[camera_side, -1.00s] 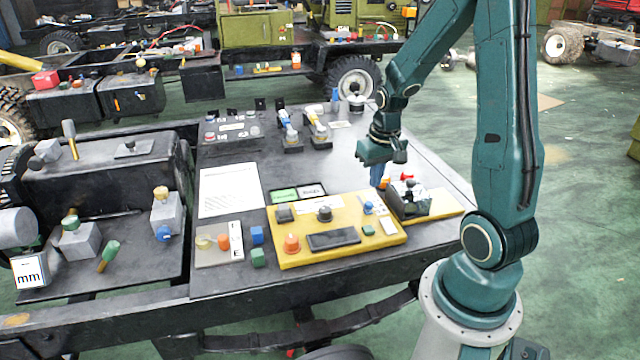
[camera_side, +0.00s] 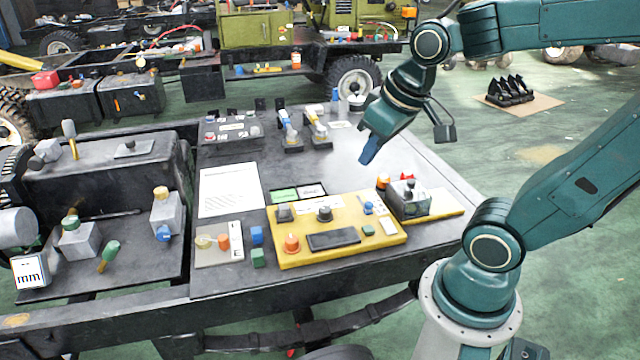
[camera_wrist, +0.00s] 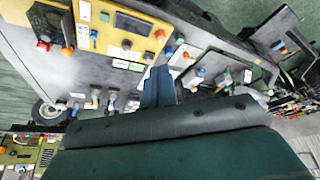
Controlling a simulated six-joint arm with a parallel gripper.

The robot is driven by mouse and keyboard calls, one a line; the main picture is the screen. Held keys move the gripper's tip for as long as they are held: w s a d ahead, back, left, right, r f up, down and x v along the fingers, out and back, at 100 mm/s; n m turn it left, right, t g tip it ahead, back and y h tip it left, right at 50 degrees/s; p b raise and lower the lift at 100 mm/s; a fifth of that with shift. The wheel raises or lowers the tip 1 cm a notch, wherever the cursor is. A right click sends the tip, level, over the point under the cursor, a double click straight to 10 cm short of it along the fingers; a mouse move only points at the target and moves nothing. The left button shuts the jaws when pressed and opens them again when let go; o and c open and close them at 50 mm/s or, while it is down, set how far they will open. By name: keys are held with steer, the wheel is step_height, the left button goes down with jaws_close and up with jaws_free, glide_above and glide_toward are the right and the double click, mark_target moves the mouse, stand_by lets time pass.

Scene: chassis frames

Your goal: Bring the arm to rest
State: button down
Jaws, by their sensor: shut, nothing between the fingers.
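My gripper (camera_side: 369,153) is at the end of my teal arm, above the right part of the dark work table (camera_side: 335,170) in the side view. Its blue fingers point down and to the left, clear of the table and everything on it. They are shut and empty. In the wrist view the blue fingers (camera_wrist: 157,86) are together at the centre, with the table beyond them. My arm is folded back toward its base with the forearm raised. The yellow panel (camera_side: 290,256) lies below and to the left of my gripper.
A white sheet (camera_side: 230,190), small coloured blocks and two bottle-like items lie on the table. A truck chassis (camera_side: 100,150) is at left. The green floor (camera_side: 570,130) at right is mostly open, with dark parts on a brown sheet (camera_side: 540,103).

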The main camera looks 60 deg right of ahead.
steer(key=s+a+r+n+t, duration=0.1)
steer(key=s+a+r, duration=0.1)
steer(key=s+a, duration=0.1)
steer(key=shift+s+a+n+y, duration=0.3)
steer(key=shift+s+y, duration=0.1)
steer(key=shift+s, duration=0.3)
